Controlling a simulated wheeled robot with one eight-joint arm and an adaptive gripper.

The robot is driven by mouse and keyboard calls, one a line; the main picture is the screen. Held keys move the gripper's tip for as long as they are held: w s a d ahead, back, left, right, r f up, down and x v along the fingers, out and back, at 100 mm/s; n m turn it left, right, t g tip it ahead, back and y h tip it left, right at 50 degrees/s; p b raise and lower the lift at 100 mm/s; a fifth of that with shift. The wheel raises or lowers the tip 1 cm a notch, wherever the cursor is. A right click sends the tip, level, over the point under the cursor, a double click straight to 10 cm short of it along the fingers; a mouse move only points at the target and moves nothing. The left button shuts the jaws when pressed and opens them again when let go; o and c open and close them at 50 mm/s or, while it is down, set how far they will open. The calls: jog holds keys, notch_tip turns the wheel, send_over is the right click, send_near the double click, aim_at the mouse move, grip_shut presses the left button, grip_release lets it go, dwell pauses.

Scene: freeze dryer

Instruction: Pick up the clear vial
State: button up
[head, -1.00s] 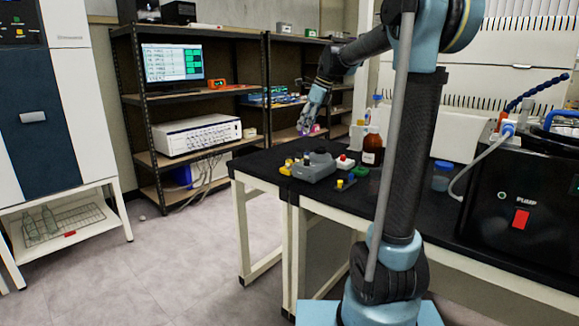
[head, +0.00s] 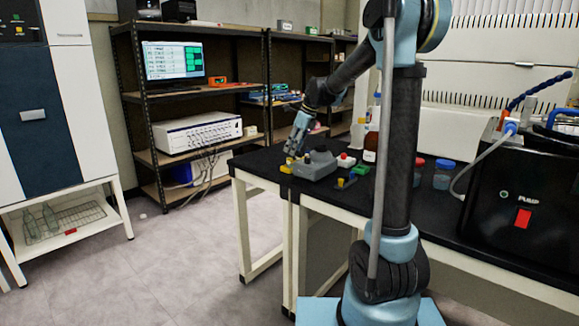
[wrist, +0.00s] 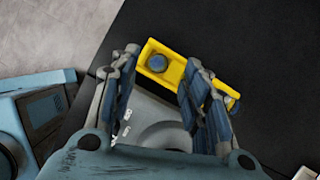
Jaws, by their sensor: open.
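My gripper (head: 291,152) is open, pointing down over the left end of the black bench. In the wrist view its fingers (wrist: 162,62) straddle part of a yellow holder (wrist: 215,90). A round dark blue top (wrist: 157,63) shows in the holder between the fingertips; I cannot tell whether it caps the clear vial. No clear vial wall can be made out there. In the head view the yellow holder (head: 286,169) sits just below the fingers, beside a grey device (head: 315,166). Whether the fingers touch anything is unclear.
The grey device also lies under my gripper in the wrist view (wrist: 145,112). A white block with a red top (head: 346,161), a brown bottle (head: 370,148) and a blue-capped jar (head: 443,176) stand further right. Clear bottles (head: 50,216) stand on a low rack at far left.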

aim_at(289, 156)
jog(key=shift+x, duration=2.7)
jog(key=shift+d, duration=0.1)
jog(key=c, duration=1)
jog(key=shift+r, duration=0.1)
